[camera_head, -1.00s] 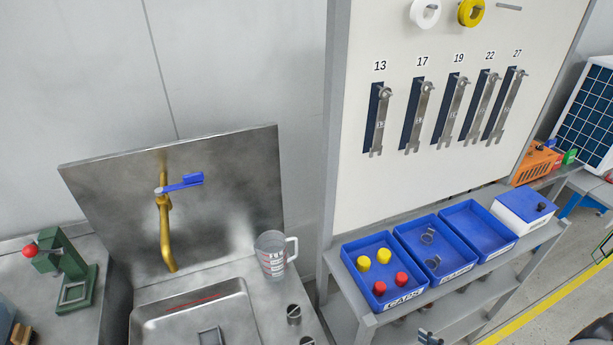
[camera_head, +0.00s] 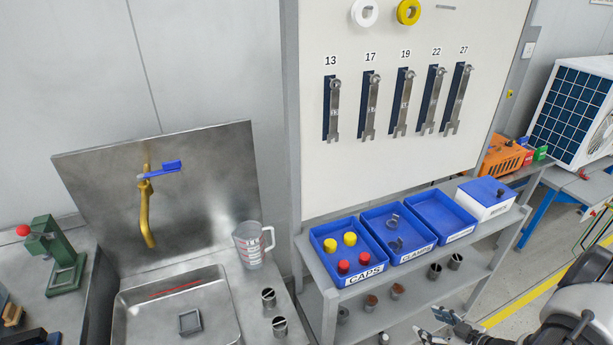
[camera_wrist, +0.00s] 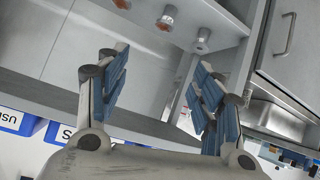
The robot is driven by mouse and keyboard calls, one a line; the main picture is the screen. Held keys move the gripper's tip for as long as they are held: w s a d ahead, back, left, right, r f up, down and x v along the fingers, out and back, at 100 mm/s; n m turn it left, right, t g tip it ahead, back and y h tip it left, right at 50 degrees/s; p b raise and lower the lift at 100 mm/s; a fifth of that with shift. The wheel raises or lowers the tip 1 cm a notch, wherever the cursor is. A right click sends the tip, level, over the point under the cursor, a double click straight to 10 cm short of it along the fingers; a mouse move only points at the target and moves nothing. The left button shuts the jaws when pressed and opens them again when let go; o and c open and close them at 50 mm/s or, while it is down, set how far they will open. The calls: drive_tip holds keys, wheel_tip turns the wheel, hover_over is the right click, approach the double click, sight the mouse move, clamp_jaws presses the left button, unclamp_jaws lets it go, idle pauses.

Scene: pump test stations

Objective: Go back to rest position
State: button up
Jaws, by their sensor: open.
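My gripper (camera_head: 447,328) shows at the lower right of the head view, in front of the shelf, with my arm behind it at the right edge. In the wrist view my gripper (camera_wrist: 160,95) has its two blue-padded fingers spread apart with nothing between them. Beyond the fingers the wrist view shows metal fittings (camera_wrist: 167,17) on a grey shelf board.
A shelf unit (camera_head: 330,290) carries blue bins, among them the caps bin (camera_head: 338,269) and the clamps bin (camera_head: 411,256). Wrenches (camera_head: 369,105) hang on the board above. A sink (camera_head: 135,330) with a measuring jug (camera_head: 250,250) stands left. Floor shows at right.

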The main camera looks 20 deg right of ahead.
drive_tip(key=w+d+r+g+h+b, duration=0.2)
drive_tip(key=w+d+r+g+h, duration=0.15)
drive_tip(key=w+r, duration=0.7)
drive_tip(key=w+a+r+m+h+b, duration=0.1)
drive_tip(key=a+r+h, duration=0.15)
drive_tip(key=r, duration=0.45)
drive_tip(key=w+a+r+m+h+b, duration=0.1)
drive_tip(key=a+r, duration=0.3)
drive_tip(key=r, duration=0.4)
drive_tip(key=s+a+r+m+b, duration=0.1)
drive_tip(key=s+a+r, duration=0.25)
drive_tip(key=a, duration=0.35)
drive_tip(key=s+a+r+g+y+b, duration=0.1)
drive_tip(key=s+a+y, duration=0.1)
drive_tip(key=s+a, duration=0.6)
drive_tip(key=s+a+m+g+y+b, duration=0.1)
drive_tip(key=s+a+y+b, duration=0.1)
drive_tip(key=s+a, duration=0.7)
drive_tip(key=a, duration=0.8)
drive_tip(key=shift+s+r+m+y, duration=0.15)
drive_tip(key=shift+r+m+y, duration=0.15)
drive_tip(key=shift+r+y, duration=0.1)
